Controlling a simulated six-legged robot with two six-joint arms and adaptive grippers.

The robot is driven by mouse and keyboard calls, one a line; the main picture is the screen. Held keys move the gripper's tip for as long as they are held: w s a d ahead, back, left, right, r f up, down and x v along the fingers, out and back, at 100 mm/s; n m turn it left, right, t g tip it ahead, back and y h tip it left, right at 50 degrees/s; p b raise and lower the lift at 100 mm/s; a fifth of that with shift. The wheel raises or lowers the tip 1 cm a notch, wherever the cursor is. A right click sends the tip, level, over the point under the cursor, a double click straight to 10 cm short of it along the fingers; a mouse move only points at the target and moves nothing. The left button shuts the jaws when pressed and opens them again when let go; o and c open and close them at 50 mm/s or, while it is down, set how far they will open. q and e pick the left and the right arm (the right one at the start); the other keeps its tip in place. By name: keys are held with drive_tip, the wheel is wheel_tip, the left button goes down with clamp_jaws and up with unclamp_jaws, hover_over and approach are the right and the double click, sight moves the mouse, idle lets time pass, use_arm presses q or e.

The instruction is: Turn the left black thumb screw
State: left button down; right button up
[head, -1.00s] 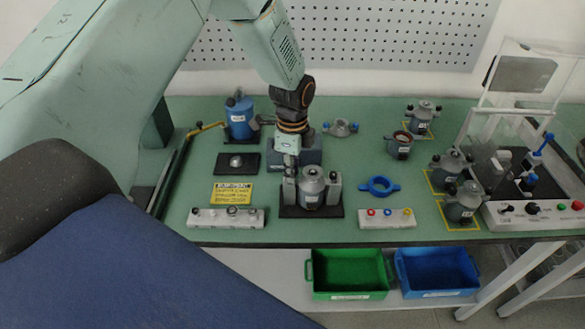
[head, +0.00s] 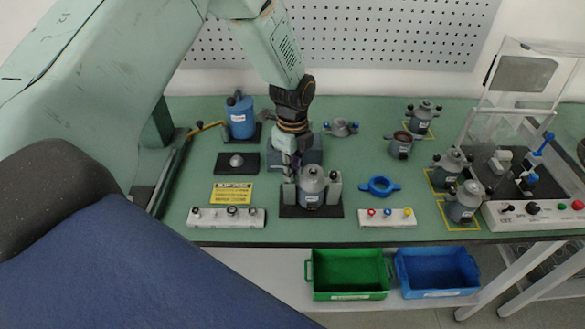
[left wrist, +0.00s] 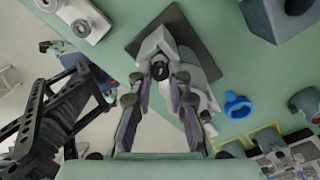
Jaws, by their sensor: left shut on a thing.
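A grey stator housing with a white label (head: 311,188) stands upright in a fixture on a black base plate (head: 298,212), with a grey post on each side. My left gripper (head: 290,178) is pointed down at the fixture's left post. In the left wrist view its two fingers close from both sides on the left black thumb screw (left wrist: 158,70), which shows as a dark round end between the fingertips (left wrist: 159,80). The fingers hide most of the screw in the head view. My right gripper is not in view.
A white button box (head: 388,218) stands to the right, another box with knobs (head: 226,217) to the left. A blue ring (head: 380,187) lies right of the fixture. Green (head: 348,255) and blue (head: 438,250) bins sit below the table's front edge.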

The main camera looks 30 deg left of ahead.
use_arm(q)
drive_tip(key=c, duration=1.3)
unclamp_jaws()
drive_tip(key=shift+o, duration=0.2)
drive_tip(key=shift+r, duration=0.1)
wheel_tip(320, 180, up, 12)
